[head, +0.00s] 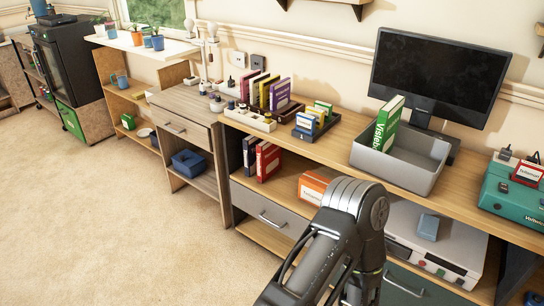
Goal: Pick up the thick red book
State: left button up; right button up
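A red book (268,162) stands upright on the open shelf below the desk top, at the right end of a short row. Darker books (250,154) stand against its left side. Another dark red book (279,95) stands in a row on the desk top, so there is more than one red book in view. One of my arms (345,225) rises from the bottom, right of the middle, in front of the desk. Neither gripper's fingers show, and nothing in view touches the red books.
An orange box-like item (315,186) lies on the same shelf, partly behind my arm. A grey bin (405,160) with a green book (389,123) stands on the desk before a monitor (438,75). A drawer (265,213) sits below the shelf. The carpet at left is clear.

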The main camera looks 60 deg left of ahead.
aim_at(269, 155)
jog(key=i+j+u, duration=0.1)
jog(key=i, duration=0.25)
jog(key=u, duration=2)
